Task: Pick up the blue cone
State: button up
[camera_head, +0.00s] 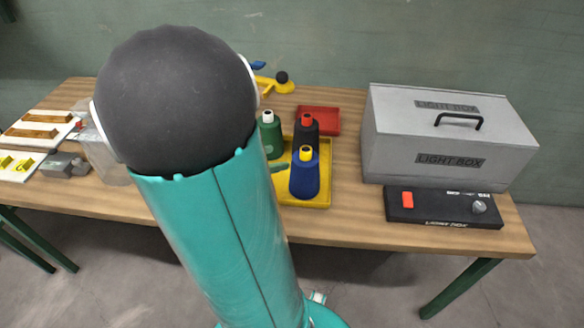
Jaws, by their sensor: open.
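The blue cone (305,180) has a yellow top and stands upright on the yellow tray (318,199) on the wooden table. A black cone (308,133) with a red top stands just behind it. A green cone (269,140) with a white top stands behind it to the left, partly hidden by my arm. My teal arm with its dark round joint fills the left middle of the view. I cannot make out my gripper.
A grey light box (420,147) with a black handle stands to the right, with a black control panel (442,208) before it. A small red tray (319,119) lies behind the cones. White boards (40,131) lie at the far left. Bare wood shows right of the yellow tray.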

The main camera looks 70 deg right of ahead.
aim_at(302, 154)
jog(key=x, duration=0.7)
jog(key=shift+s+d+f, duration=0.1)
jog(key=shift+s+d, duration=0.1)
jog(key=shift+x, duration=2.95)
jog(key=shift+d+r, duration=0.1)
jog(key=shift+r, duration=0.1)
grip_shut()
